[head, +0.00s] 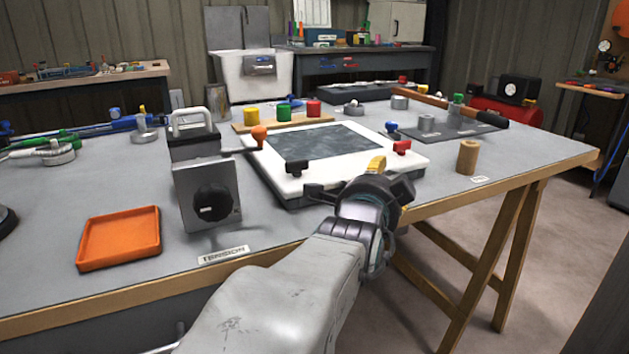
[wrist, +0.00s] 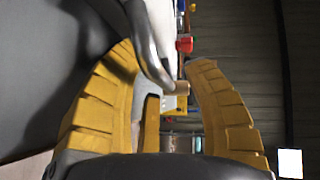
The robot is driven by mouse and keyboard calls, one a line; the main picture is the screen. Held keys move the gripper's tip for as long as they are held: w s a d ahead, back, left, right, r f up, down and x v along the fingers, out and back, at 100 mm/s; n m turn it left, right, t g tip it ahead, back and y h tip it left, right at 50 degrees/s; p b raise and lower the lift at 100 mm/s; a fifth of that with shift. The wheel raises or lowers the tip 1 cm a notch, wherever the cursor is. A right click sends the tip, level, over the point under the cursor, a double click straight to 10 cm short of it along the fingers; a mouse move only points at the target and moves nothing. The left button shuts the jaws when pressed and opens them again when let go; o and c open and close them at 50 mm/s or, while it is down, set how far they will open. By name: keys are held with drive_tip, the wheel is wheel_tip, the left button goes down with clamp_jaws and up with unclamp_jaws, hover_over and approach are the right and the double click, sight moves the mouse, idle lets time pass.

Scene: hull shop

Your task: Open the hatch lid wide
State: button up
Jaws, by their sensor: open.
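The hatch lid appears to be the white panel (head: 385,160) with a dark grey window, lying flat and closed on the table. Black, red, blue and orange knobs sit at its corners. A dark handle (head: 318,190) sticks out at its front edge. My gripper (head: 385,182) is at that front edge, at the right end of the handle, with its yellow fingers apart. In the wrist view, a dark curved bar (wrist: 148,45) runs between the open fingers of my gripper (wrist: 165,58). I cannot tell whether they touch it. My wrist hides part of the front edge.
A block with a black dial (head: 212,202) and an orange tray (head: 118,238) stand left. A wooden cylinder (head: 468,157) stands right, near the table edge. A rack with coloured cylinders (head: 284,122) is behind the panel, and a hammer (head: 435,103) lies at the back right.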

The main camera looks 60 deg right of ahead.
clamp_jaws()
idle(0.3)
